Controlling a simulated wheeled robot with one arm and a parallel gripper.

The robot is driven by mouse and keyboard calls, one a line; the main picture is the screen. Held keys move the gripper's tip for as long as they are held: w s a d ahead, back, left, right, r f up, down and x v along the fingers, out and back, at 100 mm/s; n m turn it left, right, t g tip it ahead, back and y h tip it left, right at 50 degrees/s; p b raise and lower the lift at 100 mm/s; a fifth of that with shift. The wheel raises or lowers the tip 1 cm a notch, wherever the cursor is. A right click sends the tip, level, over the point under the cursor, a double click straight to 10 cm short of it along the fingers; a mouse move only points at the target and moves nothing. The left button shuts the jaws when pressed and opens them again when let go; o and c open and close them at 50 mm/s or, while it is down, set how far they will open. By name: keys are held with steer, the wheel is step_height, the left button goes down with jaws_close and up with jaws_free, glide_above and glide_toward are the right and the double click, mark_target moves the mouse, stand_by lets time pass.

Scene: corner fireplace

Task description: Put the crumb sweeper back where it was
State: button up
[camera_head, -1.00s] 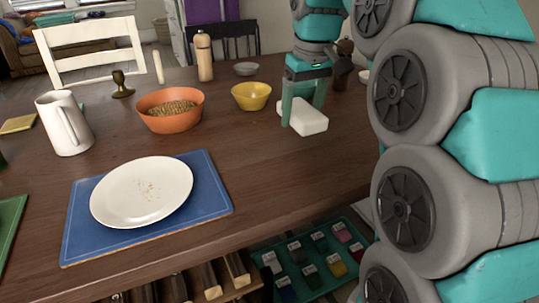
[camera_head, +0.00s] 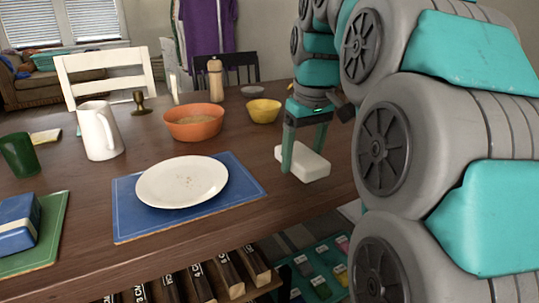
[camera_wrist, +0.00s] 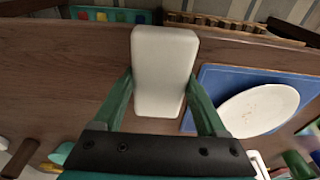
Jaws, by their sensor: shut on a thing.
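The crumb sweeper (camera_head: 307,164) is a white, rounded block. My gripper (camera_head: 303,155) is shut on it, with one green finger on each side. In the wrist view, the sweeper (camera_wrist: 165,62) lies between the fingertips (camera_wrist: 160,82) and extends beyond them. It is over the wooden table (camera_head: 300,212), right of the blue placemat (camera_head: 128,214). I cannot tell whether it touches the tabletop. A white plate (camera_head: 182,194) with small crumbs (camera_head: 188,181) lies on the placemat.
An orange bowl (camera_head: 193,131) and a yellow bowl (camera_head: 263,111) stand behind the placemat. A white pitcher (camera_head: 100,132), a green cup (camera_head: 20,155) and a blue box (camera_head: 17,224) on a green mat (camera_head: 52,222) are to the left. A compartmented tray (camera_head: 322,262) lies below the table edge.

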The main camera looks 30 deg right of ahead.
steer(key=p, duration=0.1)
glide_above(274, 163)
steer(key=shift+s+f, duration=0.2)
steer(key=shift+f, duration=2.1)
steer(key=shift+f, duration=0.15)
steer(key=o, duration=1.2)
steer(key=shift+o, duration=0.2)
step_height(274, 163, up, 12)
steer(key=s+p, duration=0.1)
steer(key=p, duration=0.2)
steer(key=shift+s, duration=0.4)
steer(key=shift+s, duration=0.1)
